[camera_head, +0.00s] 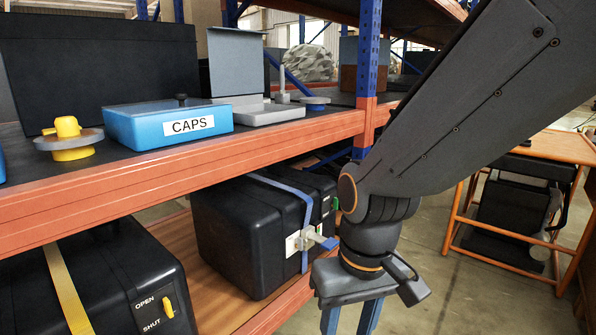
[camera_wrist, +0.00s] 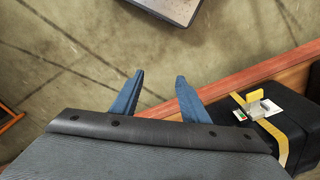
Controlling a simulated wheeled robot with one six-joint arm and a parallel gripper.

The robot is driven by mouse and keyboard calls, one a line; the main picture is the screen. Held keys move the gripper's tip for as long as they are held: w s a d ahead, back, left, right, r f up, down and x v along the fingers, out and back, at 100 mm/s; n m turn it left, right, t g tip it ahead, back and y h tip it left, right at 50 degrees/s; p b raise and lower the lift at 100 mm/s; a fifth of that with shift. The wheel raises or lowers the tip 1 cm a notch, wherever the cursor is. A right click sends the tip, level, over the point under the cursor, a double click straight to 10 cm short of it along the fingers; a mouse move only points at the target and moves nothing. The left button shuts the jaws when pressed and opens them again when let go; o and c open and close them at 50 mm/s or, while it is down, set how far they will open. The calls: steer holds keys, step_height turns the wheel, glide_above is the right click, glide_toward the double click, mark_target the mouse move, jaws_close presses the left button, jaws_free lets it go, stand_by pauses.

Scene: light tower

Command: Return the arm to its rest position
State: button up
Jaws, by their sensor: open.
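My arm reaches down from the upper right in the head view, in front of the shelf. My gripper (camera_head: 345,325) points downward beside the lower shelf, its fingertips cut off by the bottom edge. In the wrist view my gripper (camera_wrist: 159,80) shows two blue fingers spread apart with nothing between them, above the concrete floor. The gripper stands clear of the shelf edge in that view.
A blue CAPS box (camera_head: 168,122), a grey open-lidded box (camera_head: 270,112) and a yellow-knobbed disc (camera_head: 68,140) sit on the upper shelf (camera_head: 200,165). Black cases (camera_head: 235,230) fill the lower shelf. An orange-framed cart (camera_head: 455,215) stands right; open floor (camera_head: 440,290) lies between.

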steer(key=s+d+r+m+p, duration=0.2)
steer(key=d+r+m+p, duration=0.1)
steer(key=d+r+p, duration=0.8)
steer(key=shift+s+d+r+h+p, duration=0.2)
steer(key=shift+d+r+h+p, duration=0.2)
steer(key=shift+r+p, duration=2.1)
steer(key=shift+f+p, duration=0.8)
